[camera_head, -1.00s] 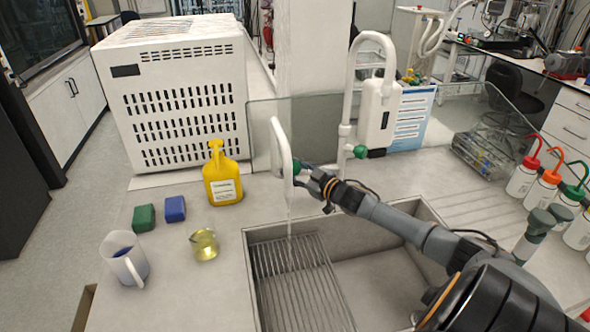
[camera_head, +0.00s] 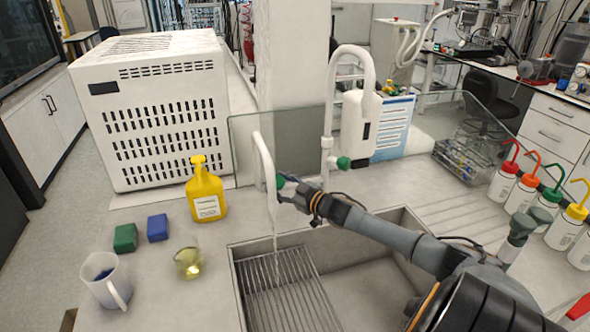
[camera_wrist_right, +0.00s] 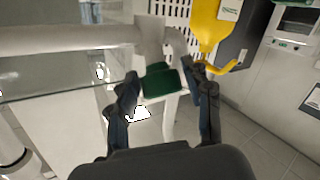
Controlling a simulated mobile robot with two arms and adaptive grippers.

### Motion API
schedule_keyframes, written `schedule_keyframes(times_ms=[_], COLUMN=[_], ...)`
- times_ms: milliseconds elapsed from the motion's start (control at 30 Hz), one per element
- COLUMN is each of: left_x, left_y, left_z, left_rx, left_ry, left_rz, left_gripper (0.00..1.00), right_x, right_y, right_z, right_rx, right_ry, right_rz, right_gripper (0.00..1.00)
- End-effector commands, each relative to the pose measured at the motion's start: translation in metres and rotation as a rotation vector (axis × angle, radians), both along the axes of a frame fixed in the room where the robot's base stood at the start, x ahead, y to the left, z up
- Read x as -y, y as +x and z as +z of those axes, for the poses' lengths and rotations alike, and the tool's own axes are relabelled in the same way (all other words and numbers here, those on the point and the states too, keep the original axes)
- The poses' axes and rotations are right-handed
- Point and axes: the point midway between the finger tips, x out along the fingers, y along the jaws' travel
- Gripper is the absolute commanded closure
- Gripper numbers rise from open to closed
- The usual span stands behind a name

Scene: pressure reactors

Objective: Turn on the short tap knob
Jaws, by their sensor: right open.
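The short white tap (camera_head: 264,160) stands at the sink's back edge, with a green knob (camera_head: 281,182) on its right side. A thin stream of water runs from its spout into the sink (camera_head: 236,285). My right gripper (camera_head: 291,184) is at the green knob. In the right wrist view the open fingers of my right gripper (camera_wrist_right: 166,88) stand on either side of the green knob (camera_wrist_right: 161,82). Contact with the knob cannot be told. My left gripper is not in view.
A tall white tap (camera_head: 329,115) with its own green knob stands to the right, before a glass panel. A yellow bottle (camera_head: 205,190), a beaker (camera_head: 188,262), a jug (camera_head: 105,280) and two small blocks stand left of the sink. Several wash bottles stand at right.

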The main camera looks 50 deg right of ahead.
Motion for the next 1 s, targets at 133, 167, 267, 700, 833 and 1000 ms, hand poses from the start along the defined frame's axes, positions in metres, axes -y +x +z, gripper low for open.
schedule_keyframes(times_ms=[133, 167, 267, 700, 833, 1000], left_x=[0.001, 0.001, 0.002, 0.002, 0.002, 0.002], left_y=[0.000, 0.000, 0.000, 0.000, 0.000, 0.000], left_z=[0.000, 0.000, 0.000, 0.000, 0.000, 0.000], left_rx=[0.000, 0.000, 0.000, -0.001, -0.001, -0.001], left_ry=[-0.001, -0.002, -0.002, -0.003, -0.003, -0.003], left_rz=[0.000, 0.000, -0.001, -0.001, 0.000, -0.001], left_gripper=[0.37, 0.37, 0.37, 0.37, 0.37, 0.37], right_x=[0.000, 0.000, 0.001, 0.003, 0.004, 0.004], right_y=[-0.018, -0.021, -0.035, -0.092, -0.102, -0.109], right_z=[-0.001, 0.001, 0.001, 0.006, 0.008, 0.010], right_rx=[-0.004, -0.004, -0.005, -0.005, -0.005, -0.003], right_ry=[0.000, -0.001, 0.000, 0.000, 0.000, -0.001], right_rz=[0.000, 0.001, 0.000, 0.000, -0.001, 0.000], right_gripper=[0.50, 0.50, 0.50, 0.50, 0.50, 0.50])
